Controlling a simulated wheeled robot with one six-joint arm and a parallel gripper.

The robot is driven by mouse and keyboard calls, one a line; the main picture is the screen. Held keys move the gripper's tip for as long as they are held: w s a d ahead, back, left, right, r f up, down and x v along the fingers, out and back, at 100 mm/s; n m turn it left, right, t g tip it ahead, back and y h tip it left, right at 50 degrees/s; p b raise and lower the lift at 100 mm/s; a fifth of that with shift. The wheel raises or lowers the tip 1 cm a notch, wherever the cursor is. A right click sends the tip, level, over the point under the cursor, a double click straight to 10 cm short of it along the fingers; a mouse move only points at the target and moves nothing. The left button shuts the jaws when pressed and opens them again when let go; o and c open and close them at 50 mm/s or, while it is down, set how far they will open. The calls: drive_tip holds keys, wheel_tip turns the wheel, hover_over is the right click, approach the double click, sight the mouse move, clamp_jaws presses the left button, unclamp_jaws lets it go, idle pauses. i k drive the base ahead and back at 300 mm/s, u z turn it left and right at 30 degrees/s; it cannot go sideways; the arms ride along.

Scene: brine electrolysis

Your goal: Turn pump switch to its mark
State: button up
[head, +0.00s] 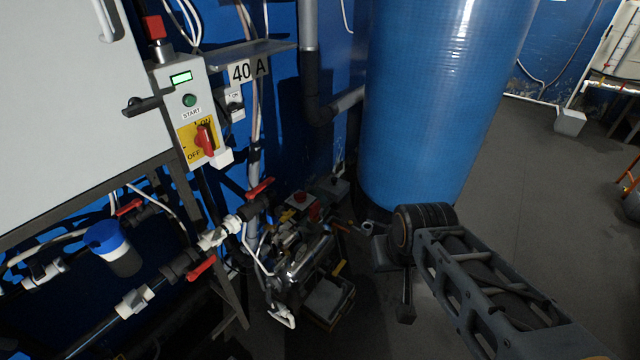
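The red rotary switch (205,141) sits on a yellow plate (187,145) low on a grey control box at the upper left. The plate has "ON" at its upper right and "OFF" at its lower left. The red handle stands roughly upright, with a slight tilt. I cannot make out a separate mark. My arm (490,285) reaches in from the lower right, well to the right of the switch and apart from it. Small dark parts hang below its dark joint, but I cannot make out the gripper's fingers there. Nothing of my arm touches the switch.
The box also carries a green START button (190,100), a green display (181,78) and a red button (154,27) on top. Pipes with red-handled valves (201,268) run below. A blue tank (435,95) stands behind my arm. Grey floor at right is mostly clear.

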sight(299, 197)
drive_tip(key=u, duration=0.1)
drive_tip(key=i, duration=0.95)
drive_tip(key=u, duration=0.45)
